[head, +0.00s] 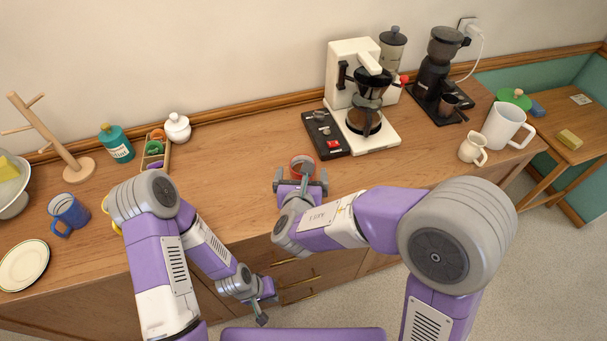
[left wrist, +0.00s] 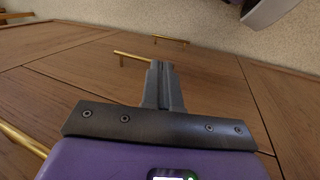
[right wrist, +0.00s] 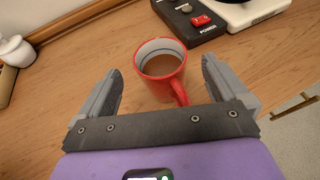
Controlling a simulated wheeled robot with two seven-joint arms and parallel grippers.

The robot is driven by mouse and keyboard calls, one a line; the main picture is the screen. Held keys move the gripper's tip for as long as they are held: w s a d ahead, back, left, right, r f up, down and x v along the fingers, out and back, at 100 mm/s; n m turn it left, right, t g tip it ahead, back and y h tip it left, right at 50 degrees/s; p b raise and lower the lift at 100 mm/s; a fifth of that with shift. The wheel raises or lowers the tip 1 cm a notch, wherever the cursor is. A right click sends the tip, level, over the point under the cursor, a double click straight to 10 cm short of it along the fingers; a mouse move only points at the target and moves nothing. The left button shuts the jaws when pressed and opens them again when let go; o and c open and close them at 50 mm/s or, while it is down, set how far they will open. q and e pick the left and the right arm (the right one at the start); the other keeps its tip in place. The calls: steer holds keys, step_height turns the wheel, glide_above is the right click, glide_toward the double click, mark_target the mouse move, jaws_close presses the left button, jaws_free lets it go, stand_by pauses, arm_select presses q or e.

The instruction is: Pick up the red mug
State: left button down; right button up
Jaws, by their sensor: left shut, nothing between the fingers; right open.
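The red mug (right wrist: 164,85) stands upright on the wooden counter, with brown liquid inside and its handle toward my right gripper. In the head view only part of the red mug (head: 302,164) shows, just beyond my right gripper (head: 301,180). In the right wrist view my right gripper (right wrist: 160,80) is open, with one finger on each side of the mug and gaps between. My left gripper (head: 263,318) hangs low in front of the cabinet. In the left wrist view the left gripper (left wrist: 164,66) is shut and empty.
A coffee maker (head: 350,85) stands behind the mug, with a black control panel (head: 325,134) beside it. A cream pitcher (head: 473,149) and white jug (head: 503,127) stand at right. A blue mug (head: 68,212) and plate (head: 24,265) are at left. Bare counter lies left of the mug.

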mark_target(303, 161)
steer(key=x, duration=0.4)
steer(key=shift+w+f+b, duration=0.3)
steer(key=shift+f+b, duration=0.05)
steer(key=shift+c, duration=0.2)
steer(key=c, duration=1.2)
steer(key=shift+c, duration=0.5)
steer(key=shift+r, duration=0.2)
